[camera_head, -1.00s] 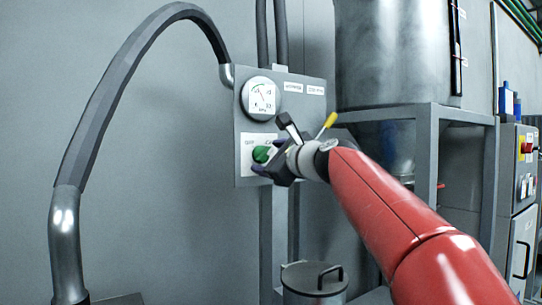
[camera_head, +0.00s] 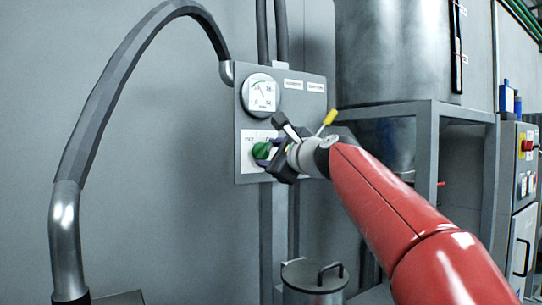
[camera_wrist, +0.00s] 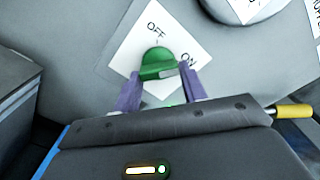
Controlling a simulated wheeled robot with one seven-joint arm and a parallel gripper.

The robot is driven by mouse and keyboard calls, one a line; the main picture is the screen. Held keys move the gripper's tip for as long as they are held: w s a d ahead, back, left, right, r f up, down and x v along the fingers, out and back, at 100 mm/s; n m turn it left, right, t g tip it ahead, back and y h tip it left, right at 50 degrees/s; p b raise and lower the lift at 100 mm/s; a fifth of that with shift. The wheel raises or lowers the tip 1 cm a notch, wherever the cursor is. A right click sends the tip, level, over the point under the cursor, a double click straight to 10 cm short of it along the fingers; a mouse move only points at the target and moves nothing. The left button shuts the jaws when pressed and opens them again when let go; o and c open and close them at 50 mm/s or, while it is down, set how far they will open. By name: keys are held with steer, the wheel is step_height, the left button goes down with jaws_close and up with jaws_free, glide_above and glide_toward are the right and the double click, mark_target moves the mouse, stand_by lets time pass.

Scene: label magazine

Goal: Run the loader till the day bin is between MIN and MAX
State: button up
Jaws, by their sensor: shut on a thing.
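The green knob (camera_wrist: 157,63) sits on a white plate marked OFF and ON on the grey panel (camera_head: 308,106). My gripper (camera_wrist: 160,88) is shut on the knob, with a purple finger on either side. The knob's pale end points towards the ON mark in the wrist view. In the head view the knob (camera_head: 261,151) shows just left of my gripper (camera_head: 270,158). A large metal vessel (camera_head: 395,50), which may be the day bin, stands at upper right. It has a dark vertical strip (camera_head: 457,45) with small white tags; I cannot read a level there.
A round dial gauge (camera_head: 262,95) is above the knob. A yellow-tipped lever (camera_head: 330,117) sticks out beside my gripper. A grey frame (camera_head: 425,150) carries the vessel. A lidded can (camera_head: 314,278) stands below the panel. A control cabinet (camera_head: 525,165) is at far right.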

steer(key=n+b, duration=0.1)
steer(key=n, duration=0.7)
steer(key=shift+w+b, duration=0.1)
steer(key=shift+b, duration=0.3)
steer(key=n+b, duration=0.1)
steer(key=n, duration=0.3)
steer(key=shift+r, duration=0.1)
steer(key=shift+r+n+b, duration=0.1)
steer(key=shift+n+b, duration=0.2)
steer(key=shift+n, duration=1.8)
steer(key=o, duration=1)
steer(key=shift+r, duration=0.1)
